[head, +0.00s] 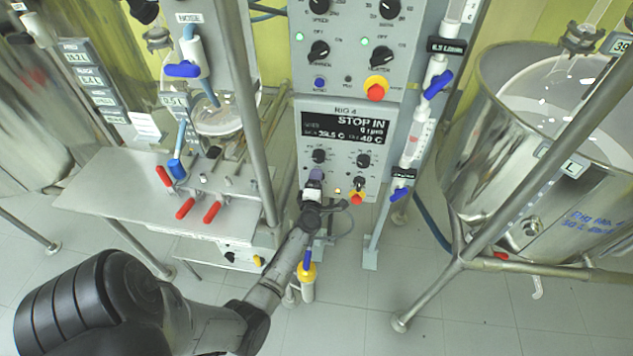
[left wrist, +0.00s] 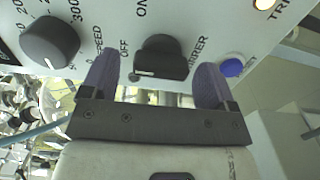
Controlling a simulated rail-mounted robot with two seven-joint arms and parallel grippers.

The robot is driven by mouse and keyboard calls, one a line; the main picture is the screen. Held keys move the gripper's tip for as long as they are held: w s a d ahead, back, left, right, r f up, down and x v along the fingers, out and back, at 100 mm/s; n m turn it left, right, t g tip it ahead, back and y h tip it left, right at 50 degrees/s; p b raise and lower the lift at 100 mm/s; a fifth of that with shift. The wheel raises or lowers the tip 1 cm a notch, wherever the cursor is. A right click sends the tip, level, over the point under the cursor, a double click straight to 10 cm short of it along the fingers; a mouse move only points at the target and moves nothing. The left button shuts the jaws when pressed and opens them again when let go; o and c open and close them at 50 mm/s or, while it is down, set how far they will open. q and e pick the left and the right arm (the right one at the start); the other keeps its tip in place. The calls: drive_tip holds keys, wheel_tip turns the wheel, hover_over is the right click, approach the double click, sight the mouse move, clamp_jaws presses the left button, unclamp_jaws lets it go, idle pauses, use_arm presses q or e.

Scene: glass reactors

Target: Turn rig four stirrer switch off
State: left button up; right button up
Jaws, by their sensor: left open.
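The rig four control panel (head: 335,107), labelled RIG 4, is at the centre of the head view, with a lit display above its knobs. The black stirrer switch (left wrist: 160,58) shows in the left wrist view, with OFF, ON and part of the word STIRRER printed around it. I cannot tell which label it points to. My left gripper (head: 314,180) is at the panel's lower left, and its fingers hide the switch in the head view. In the left wrist view the open gripper (left wrist: 157,64) has one purple finger on each side of the switch, with gaps.
A black speed knob (left wrist: 50,42) is left of the fingers and a blue button (left wrist: 232,67) is to their right. A red emergency button (head: 357,198) is beside the gripper. Pipes with blue valves (head: 438,84) stand right of the panel. A steel vessel (head: 485,190) is farther right.

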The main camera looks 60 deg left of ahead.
use_arm(q)
drive_tip(key=p+v, duration=0.2)
drive_tip(key=v, duration=1.1)
drive_tip(key=shift+d, duration=0.15)
